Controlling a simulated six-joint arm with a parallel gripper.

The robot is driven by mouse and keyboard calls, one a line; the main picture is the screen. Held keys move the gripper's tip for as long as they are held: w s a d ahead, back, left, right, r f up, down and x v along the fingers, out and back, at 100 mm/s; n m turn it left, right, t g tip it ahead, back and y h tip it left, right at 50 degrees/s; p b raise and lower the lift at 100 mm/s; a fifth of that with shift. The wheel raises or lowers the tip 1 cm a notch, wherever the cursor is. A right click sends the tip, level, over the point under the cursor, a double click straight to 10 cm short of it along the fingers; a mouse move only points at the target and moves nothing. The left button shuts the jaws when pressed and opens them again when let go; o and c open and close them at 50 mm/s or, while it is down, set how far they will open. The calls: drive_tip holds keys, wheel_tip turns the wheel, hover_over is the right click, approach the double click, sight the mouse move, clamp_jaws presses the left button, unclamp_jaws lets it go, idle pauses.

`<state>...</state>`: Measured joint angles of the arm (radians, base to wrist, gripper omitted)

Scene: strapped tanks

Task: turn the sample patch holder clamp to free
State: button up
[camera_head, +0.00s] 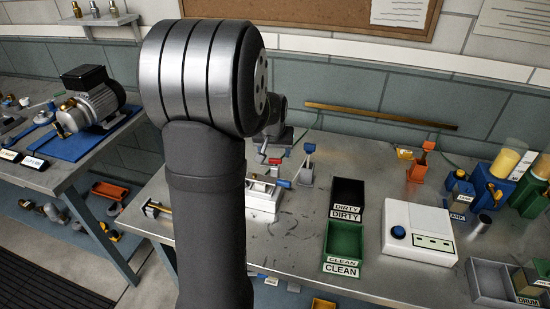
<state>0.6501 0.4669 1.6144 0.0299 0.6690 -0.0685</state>
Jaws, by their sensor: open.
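My arm's large grey links fill the left-centre of the head view and cover part of the bench. My gripper (272,151) shows small beyond them, pointing down, with its jaws open and partly hidden. Just below it is a white block-like holder (263,200), which looks like the sample patch holder. A small blue handle-like piece (284,183) sits at its right side, and a small red piece (274,161) shows just above. Which of these is the clamp, and how it is turned, I cannot tell. The holder's left side is hidden behind my arm.
A small stand with a blue top (308,160) is close on the right. A black DIRTY tray (347,196), green CLEAN tray (343,246) and white device (418,232) stand further right. Bare bench (290,235) lies between holder and trays. A motor (92,98) is on the left bench.

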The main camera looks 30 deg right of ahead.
sight(275, 159)
drive_tip(key=x, duration=0.5)
drive_tip(key=c, duration=1)
drive_tip(key=shift+w+m+h, duration=0.1)
drive_tip(key=shift+m+h, duration=0.4)
drive_tip(key=shift+m, duration=0.7)
drive_tip(key=shift+g, duration=0.3)
drive_tip(key=o, duration=1)
